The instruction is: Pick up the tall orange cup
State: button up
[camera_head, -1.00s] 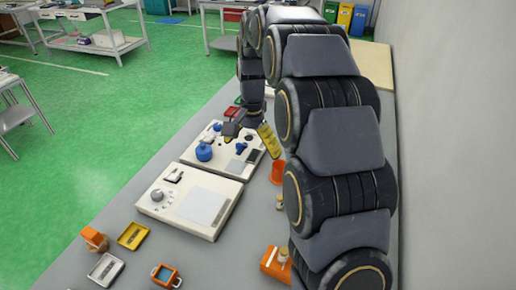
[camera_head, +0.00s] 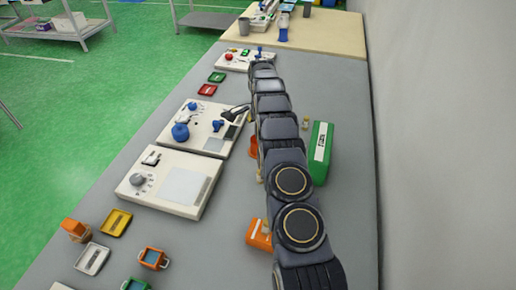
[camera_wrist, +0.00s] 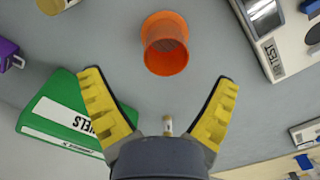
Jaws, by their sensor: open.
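The orange cup (camera_wrist: 165,45) is in the upper middle of the wrist view, its round opening facing the camera. In the head view an orange piece (camera_head: 253,146), apparently this cup, shows at the left edge of my arm, which hides the rest. My gripper (camera_wrist: 158,80) is open and empty, its two yellow fingers spread wide. The cup lies beyond the fingertips in the wrist view, roughly centred between them and apart from both.
A green labelled case (camera_head: 320,153) stands right of my arm, and left of the gripper in the wrist view. A small vial (camera_wrist: 168,126) shows between the finger bases. White panels (camera_head: 170,190) lie left of the arm. An orange container (camera_head: 258,235) is near the arm's lower part.

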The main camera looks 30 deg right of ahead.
jog(key=shift+w+f, duration=0.15)
jog(key=shift+f, duration=1.25)
jog(key=shift+w+f, duration=0.15)
jog(key=shift+f, duration=1.2)
jog(key=c, duration=1.2)
